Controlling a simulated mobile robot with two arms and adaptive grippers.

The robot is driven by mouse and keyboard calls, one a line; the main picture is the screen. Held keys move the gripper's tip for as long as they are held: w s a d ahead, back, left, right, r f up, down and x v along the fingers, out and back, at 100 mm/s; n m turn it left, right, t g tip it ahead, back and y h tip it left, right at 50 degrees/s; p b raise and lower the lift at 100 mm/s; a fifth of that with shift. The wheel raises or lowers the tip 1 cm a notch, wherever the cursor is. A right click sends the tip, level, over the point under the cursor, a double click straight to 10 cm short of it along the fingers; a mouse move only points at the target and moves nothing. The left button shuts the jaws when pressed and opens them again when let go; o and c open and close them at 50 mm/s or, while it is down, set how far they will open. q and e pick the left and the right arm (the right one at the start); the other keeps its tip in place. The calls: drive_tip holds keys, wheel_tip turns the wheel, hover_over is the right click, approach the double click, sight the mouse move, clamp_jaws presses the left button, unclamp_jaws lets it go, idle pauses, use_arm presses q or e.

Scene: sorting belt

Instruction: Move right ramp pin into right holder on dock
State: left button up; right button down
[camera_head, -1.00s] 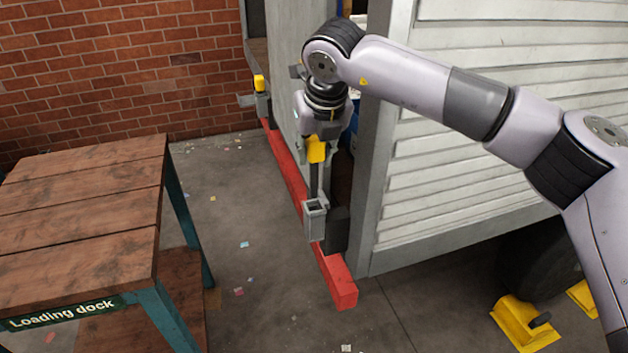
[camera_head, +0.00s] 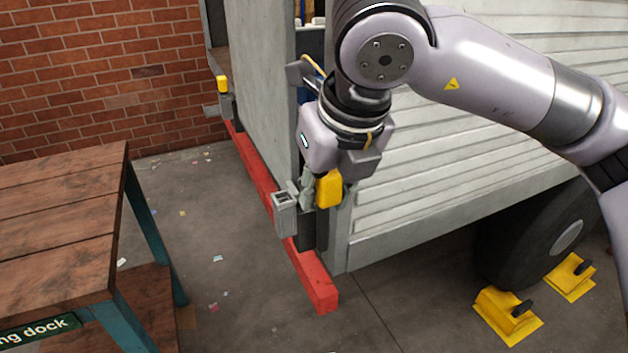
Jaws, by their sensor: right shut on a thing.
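My right gripper (camera_head: 329,172) is shut on the yellow head of the right ramp pin (camera_head: 329,189), in front of the truck's rear corner. The pin's head is to the right of the grey bracket (camera_head: 284,214) on the truck's rear, apart from it. The pin's lower part is hard to tell from the dark bumper behind it. The loading dock (camera_head: 62,222) is a wooden-topped table with teal legs at the left, well away from the gripper. Its right holder is not in view. My left gripper is not in view.
Another yellow-headed pin (camera_head: 222,85) stands in a grey bracket farther back. A red beam (camera_head: 315,284) runs low along the truck's rear. Yellow wheel chocks (camera_head: 507,312) sit near the tyre (camera_head: 535,238). The floor between dock and truck is clear except for paper scraps.

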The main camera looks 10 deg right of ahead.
drive_tip(key=shift+r, duration=0.1)
drive_tip(key=shift+r+p, duration=3)
drive_tip(key=shift+r, duration=3)
